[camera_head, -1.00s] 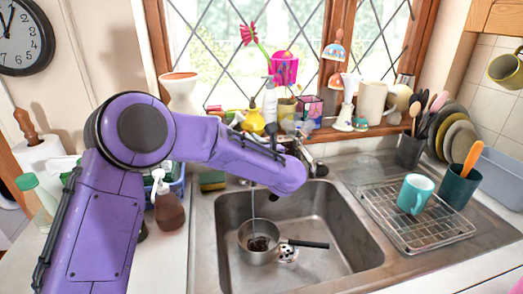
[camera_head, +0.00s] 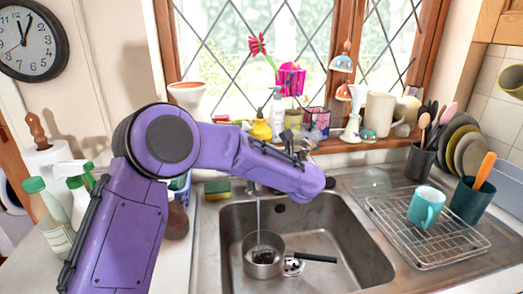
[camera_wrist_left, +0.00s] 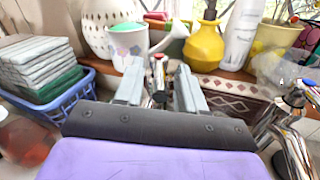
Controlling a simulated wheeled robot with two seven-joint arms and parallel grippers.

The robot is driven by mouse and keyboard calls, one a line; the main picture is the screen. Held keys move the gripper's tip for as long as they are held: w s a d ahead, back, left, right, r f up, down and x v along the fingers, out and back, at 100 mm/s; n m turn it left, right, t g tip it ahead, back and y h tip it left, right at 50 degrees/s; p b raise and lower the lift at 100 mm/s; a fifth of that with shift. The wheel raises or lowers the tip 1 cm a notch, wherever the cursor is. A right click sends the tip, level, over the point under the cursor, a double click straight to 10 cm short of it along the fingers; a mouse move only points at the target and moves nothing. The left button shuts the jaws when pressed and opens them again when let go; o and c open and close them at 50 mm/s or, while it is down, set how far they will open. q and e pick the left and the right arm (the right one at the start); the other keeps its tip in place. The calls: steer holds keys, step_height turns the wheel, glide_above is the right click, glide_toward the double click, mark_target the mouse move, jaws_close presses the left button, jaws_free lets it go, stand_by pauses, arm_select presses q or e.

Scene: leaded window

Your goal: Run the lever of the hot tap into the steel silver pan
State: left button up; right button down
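The silver pan (camera_head: 278,268) with a black handle sits in the sink (camera_head: 345,235). A thin stream of water (camera_head: 258,215) falls into it. In the left wrist view, my left gripper (camera_wrist_left: 158,85) has its two grey fingers apart. A chrome tap part with a red top, the hot tap (camera_wrist_left: 160,64), shows between them; I cannot tell whether they touch it. A second chrome tap with a blue mark (camera_wrist_left: 294,98) stands to the right. In the head view my left arm hides its gripper and most of the taps. My right gripper is out of view.
A wire rack (camera_head: 425,235) with a teal mug (camera_head: 426,207) stands right of the sink. A blue basket (camera_wrist_left: 45,105) of folded cloths lies left of the gripper. Behind it, the sill holds a yellow vase (camera_wrist_left: 204,47), a white pot (camera_wrist_left: 128,44) and other items.

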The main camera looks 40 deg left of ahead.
arm_select(q)
steer(key=b+v, duration=0.3)
steer(key=v, duration=0.7)
steer(key=shift+d, duration=0.1)
stand_by(3.1)
jaws_close()
steer(key=w+a+r+n+g+h+p, duration=0.25)
steer(key=a+r+n+h, duration=0.3)
steer(key=n+h, duration=0.4)
steer(key=w+a+r+n+g+h+p, duration=0.1)
steer(key=w+a+r+n+h+p, duration=0.35)
steer(key=r+n+h, duration=0.5)
step_height(320, 180, down, 12)
steer(key=s+n+y, duration=0.1)
steer(key=shift+f+n, duration=0.2)
steer(key=shift+n, duration=0.2)
